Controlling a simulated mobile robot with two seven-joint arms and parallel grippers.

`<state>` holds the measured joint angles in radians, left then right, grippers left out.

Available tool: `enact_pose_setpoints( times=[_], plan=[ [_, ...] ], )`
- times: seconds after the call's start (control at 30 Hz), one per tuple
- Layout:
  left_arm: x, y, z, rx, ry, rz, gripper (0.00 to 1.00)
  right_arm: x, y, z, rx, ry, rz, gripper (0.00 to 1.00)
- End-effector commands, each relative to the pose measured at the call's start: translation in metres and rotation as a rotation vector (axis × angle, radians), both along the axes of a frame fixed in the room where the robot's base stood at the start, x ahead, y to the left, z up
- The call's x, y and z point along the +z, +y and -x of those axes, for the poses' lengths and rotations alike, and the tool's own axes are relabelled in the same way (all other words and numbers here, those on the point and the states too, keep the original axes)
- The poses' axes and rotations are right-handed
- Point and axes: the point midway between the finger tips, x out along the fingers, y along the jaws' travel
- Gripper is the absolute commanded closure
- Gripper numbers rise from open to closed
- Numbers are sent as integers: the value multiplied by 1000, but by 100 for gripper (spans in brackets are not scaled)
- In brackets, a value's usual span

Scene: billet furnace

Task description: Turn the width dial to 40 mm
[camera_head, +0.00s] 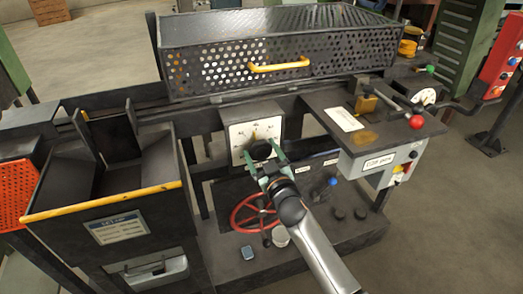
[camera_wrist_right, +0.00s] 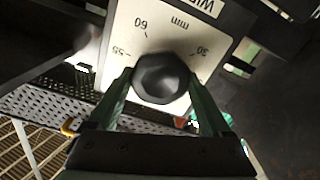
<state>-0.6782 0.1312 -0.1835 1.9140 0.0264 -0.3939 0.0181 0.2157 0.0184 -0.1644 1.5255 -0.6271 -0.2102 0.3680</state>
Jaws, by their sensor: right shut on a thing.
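The figures are too small to read in the head view. Its black faceted knob (camera_head: 261,150) is at the lower middle of the face. My right gripper (camera_head: 264,157) has its green fingers on either side of the knob and is shut on it. In the right wrist view, the knob (camera_wrist_right: 162,78) sits between the fingers. The white face (camera_wrist_right: 175,25) behind it shows mm and a few figures; the pointer is hidden there. My left gripper is not in view.
A red handwheel (camera_head: 252,213) and a blue-tipped lever (camera_head: 333,181) are below the dial. A perforated guard with a yellow handle (camera_head: 280,67) is above. A red-knobbed lever (camera_head: 415,121) is at right, and a dark bin with a yellow rim (camera_head: 100,203) at left.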

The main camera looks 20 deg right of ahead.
Motion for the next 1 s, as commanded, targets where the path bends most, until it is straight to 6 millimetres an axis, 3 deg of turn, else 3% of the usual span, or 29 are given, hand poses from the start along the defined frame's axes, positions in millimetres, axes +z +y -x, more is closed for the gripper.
enact_pose_setpoints(
  times=[0.5,1.0],
  plan=[
    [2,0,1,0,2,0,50,-1,1,0,1,-15,437,73],
    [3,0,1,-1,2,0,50,-1,1,0,0,-19,595,73]
  ],
)
